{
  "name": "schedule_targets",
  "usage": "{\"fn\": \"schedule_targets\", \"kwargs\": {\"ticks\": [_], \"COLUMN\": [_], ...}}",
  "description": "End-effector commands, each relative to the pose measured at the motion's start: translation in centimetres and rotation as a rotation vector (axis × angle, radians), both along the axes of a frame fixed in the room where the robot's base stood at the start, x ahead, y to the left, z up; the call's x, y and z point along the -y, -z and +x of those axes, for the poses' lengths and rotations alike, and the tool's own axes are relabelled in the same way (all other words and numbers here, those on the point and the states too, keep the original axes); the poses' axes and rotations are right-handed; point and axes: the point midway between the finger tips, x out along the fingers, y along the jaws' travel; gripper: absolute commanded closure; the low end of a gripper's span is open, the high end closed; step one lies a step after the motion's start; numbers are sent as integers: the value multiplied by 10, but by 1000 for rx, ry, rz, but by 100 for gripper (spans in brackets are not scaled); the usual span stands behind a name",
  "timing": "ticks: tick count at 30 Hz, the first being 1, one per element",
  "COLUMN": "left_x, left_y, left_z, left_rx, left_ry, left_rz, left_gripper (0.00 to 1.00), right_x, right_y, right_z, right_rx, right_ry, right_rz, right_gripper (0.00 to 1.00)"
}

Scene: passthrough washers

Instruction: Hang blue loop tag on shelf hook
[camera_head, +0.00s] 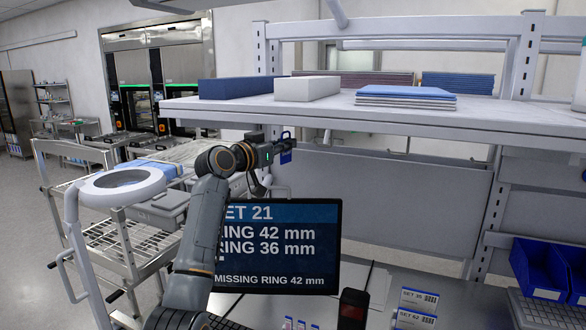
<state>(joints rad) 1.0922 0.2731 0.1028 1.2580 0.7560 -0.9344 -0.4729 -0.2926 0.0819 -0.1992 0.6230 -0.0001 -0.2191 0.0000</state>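My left gripper (280,148) is raised in front of the shelf (400,115), just below its front edge. Its fingers are small and dark here and appear shut on the blue loop tag (287,157). The tag is a small blue piece at the fingertips, with its loop towards the top. I cannot make out a hook on the shelf edge near the tag, and the gripper may cover it. My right gripper is not in view.
Blue and white boxes (307,89) and a blue stack (406,94) lie on the shelf. A monitor (285,262) stands below my gripper. A magnifier lamp (122,186) and a metal cart (128,240) are at left. Blue bins (540,268) sit at right.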

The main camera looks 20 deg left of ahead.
Motion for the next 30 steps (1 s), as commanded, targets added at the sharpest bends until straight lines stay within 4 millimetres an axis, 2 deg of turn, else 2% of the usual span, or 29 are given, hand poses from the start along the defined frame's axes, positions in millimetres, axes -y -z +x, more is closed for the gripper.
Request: {"fn": "schedule_targets", "kwargs": {"ticks": [12,30], "left_x": [19,55], "left_y": [0,4], "left_z": [-1,-2], "left_rx": [1,0], "left_ry": [3,2], "left_rz": [-1,-1], "left_gripper": [100,100], "right_x": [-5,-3], "right_y": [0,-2], "right_z": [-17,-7], "right_rx": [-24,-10], "right_ry": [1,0], "right_rz": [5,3], "right_gripper": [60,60]}}
